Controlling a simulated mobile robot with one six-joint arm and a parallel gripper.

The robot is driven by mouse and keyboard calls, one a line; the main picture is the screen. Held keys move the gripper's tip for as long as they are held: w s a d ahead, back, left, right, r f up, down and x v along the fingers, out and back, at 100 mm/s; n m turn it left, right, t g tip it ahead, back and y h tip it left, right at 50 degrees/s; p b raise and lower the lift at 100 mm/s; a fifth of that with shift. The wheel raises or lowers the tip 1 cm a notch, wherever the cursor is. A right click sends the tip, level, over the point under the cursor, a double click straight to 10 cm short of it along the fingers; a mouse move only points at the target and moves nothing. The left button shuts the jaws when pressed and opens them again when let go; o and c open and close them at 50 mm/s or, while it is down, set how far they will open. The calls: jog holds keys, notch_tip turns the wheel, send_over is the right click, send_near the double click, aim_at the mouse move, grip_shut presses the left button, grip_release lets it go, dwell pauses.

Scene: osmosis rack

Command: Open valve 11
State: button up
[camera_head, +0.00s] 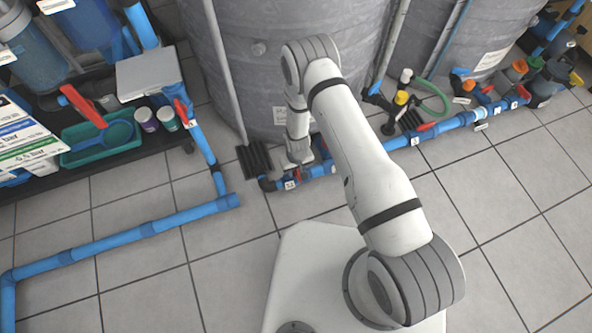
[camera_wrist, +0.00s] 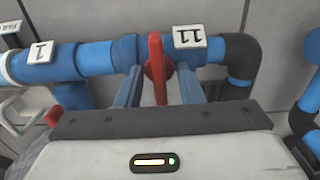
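Valve 11 has a red handle (camera_wrist: 157,68) on a blue pipe, beside a white label marked 11 (camera_wrist: 190,36) that reads upside down in the wrist view. The handle stands across the pipe's line there. My gripper (camera_wrist: 158,88) has one finger on each side of the handle, with visible gaps; it is open and holds nothing. In the head view my gripper (camera_head: 299,160) is low over the left end of the blue floor pipe (camera_head: 372,148), and the arm hides part of the valve.
A label marked 1 (camera_wrist: 40,51) sits on the same pipe. A large grey tank (camera_head: 270,60) stands right behind it. Another blue pipe (camera_head: 125,235) and a shelf with a green tray (camera_head: 100,143) are at left. More valves (camera_head: 515,75) are at far right.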

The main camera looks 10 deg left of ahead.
jog(key=shift+c, duration=0.3)
grip_shut()
jog(key=shift+n, duration=0.3)
jog(key=n, duration=0.4)
jog(key=n+b, duration=0.1)
jog(key=n, duration=0.3)
jog(key=shift+a+n, duration=0.1)
jog(key=shift+n, duration=0.3)
jog(key=n, duration=0.4)
jog(key=shift+s+n, duration=0.1)
jog(key=shift+n, duration=2.1)
jog(key=shift+o, duration=0.3)
grip_release()
